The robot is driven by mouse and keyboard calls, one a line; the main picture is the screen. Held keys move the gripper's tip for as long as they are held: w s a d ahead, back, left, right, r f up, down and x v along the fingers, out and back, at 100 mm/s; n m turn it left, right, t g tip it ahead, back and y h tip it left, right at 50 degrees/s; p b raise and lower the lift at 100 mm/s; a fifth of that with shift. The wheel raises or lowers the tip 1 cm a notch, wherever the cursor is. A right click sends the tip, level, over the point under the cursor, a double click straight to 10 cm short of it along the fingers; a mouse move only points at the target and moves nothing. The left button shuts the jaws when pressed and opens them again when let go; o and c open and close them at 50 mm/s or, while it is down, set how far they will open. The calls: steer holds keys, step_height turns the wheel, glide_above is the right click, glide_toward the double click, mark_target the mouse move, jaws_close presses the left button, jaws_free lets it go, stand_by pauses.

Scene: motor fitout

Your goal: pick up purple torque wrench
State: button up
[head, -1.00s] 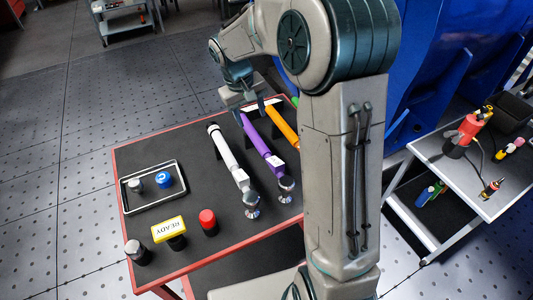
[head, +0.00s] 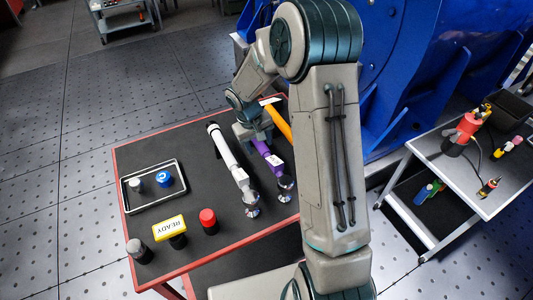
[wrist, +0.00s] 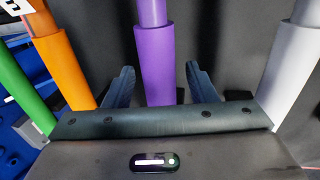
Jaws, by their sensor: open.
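The purple torque wrench (head: 267,153) lies on the dark table top (head: 190,145), between a white wrench (head: 226,152) and an orange one (head: 279,123). My gripper (head: 249,135) is over its far part, which the gripper partly hides in the head view. In the wrist view the purple handle (wrist: 158,62) runs between the two open fingers of my gripper (wrist: 159,88), with a gap on each side. I cannot tell how far down the fingers reach beside it.
In the wrist view the white wrench (wrist: 291,70) is at right; the orange (wrist: 66,68) and a green one (wrist: 20,88) are at left. A tray (head: 126,196) with two knobs, a yellow READY block (head: 169,228) and a red button (head: 208,217) sit nearer on the table.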

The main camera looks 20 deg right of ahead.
jaws_close()
steer(key=shift+r, duration=0.1)
